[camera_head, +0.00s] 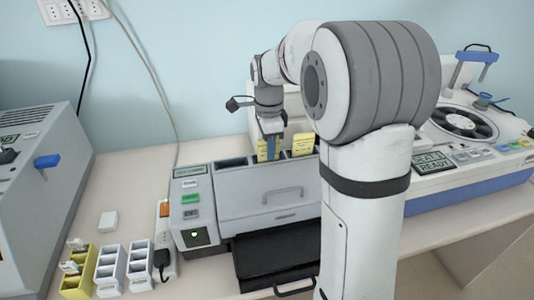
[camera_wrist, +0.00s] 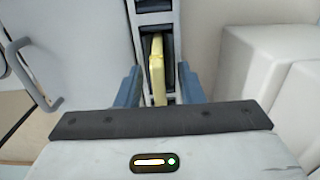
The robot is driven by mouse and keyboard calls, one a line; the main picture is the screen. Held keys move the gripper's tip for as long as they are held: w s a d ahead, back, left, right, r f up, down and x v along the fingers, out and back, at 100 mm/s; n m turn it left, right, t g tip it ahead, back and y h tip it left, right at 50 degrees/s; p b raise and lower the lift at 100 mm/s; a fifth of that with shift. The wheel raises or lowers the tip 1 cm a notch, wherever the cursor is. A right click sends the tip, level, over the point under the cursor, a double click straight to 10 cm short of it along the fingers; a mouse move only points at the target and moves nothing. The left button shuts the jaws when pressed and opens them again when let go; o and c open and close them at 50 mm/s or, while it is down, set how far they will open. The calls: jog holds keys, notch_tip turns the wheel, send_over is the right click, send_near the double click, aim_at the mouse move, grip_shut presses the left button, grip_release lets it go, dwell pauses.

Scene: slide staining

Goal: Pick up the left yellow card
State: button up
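The left yellow card (camera_head: 263,150) stands in a slot along the top of the grey staining machine (camera_head: 265,190). A second yellow card (camera_head: 303,143) stands in a slot to its right. My gripper (camera_head: 271,146) points down at the left card and partly hides it in the head view. In the wrist view one yellow card (camera_wrist: 157,70) stands upright in a dark slot, between the two blue fingers of my gripper (camera_wrist: 159,86). The fingers are spread, with a visible gap on each side of the card.
Small yellow and white racks (camera_head: 108,272) stand at the front left, near a grey device (camera_head: 40,190) with a blue lever. A machine with a round rotor (camera_head: 465,122) is at the right. Pale blocks (camera_wrist: 270,80) lie right of the slots in the wrist view.

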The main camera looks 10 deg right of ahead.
jog(key=shift+f, duration=0.2)
grip_shut()
jog(key=shift+r, duration=0.15)
dwell(0.3)
